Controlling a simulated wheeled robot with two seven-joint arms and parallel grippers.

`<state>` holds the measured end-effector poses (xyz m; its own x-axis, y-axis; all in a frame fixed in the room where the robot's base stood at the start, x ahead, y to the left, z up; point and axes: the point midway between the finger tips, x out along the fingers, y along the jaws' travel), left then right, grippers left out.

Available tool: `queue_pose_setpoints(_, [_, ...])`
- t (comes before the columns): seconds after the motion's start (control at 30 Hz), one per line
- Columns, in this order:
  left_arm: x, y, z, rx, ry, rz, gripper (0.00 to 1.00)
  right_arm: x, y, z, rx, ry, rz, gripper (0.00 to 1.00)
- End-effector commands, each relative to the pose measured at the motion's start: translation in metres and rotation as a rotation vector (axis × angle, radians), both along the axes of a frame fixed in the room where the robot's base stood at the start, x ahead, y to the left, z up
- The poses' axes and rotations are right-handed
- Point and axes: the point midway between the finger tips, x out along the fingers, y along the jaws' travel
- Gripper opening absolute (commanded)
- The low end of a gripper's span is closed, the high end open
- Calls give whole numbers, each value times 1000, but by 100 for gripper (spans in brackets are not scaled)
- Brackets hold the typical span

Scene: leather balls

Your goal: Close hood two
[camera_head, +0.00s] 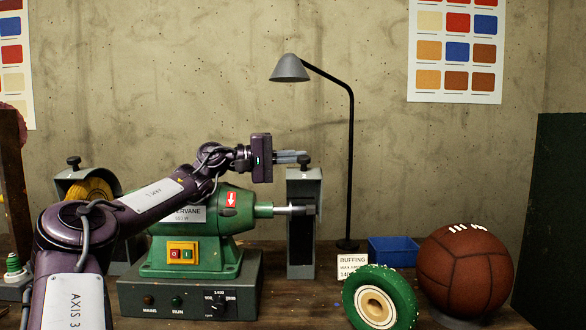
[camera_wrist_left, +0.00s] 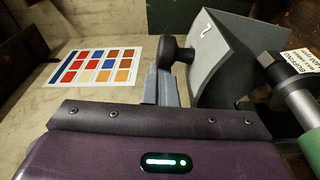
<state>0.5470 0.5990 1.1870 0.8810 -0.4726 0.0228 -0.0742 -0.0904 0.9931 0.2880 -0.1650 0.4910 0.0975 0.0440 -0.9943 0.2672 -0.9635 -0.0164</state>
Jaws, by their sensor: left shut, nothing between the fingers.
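Hood two (camera_head: 318,190) is a grey hood at the right end of the green machine (camera_head: 195,245). Its dark inside faces me around the bare spindle end (camera_head: 290,210). A dark knob (camera_head: 304,160) stands on its top. In the left wrist view the hood (camera_wrist_left: 235,60) bears a "2" and the knob (camera_wrist_left: 172,50) sticks out at its left. My left gripper (camera_head: 303,156) is shut and empty, its tips at the knob. In the wrist view the fingers (camera_wrist_left: 162,85) overlap the knob's lower edge; I cannot tell whether they touch. My right gripper is out of view.
Another hood (camera_head: 72,180) with a yellow wheel stands left, partly behind my left arm. A lamp (camera_head: 350,150) rises behind hood two. A blue bin (camera_head: 393,250), a sign (camera_head: 352,266), a green wheel (camera_head: 407,295) and a brown ball (camera_head: 468,270) stand at right.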

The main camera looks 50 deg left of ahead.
Motion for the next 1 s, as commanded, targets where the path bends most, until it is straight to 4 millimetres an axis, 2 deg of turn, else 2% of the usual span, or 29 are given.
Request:
queue_pose_setpoints(0.27, [-6, 3, -3, 1, 3, -3, 0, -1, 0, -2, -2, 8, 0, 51])
queue_pose_setpoints(0.57, [-47, 26, -3, 1, -3, 0, 0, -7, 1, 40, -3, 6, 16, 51])
queue_pose_setpoints(0.73, [-64, 36, -3, 0, -2, 0, 0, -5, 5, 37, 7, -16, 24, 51])
queue_pose_setpoints(1.0, [-68, 38, -3, 0, 1, -1, 0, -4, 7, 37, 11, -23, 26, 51])
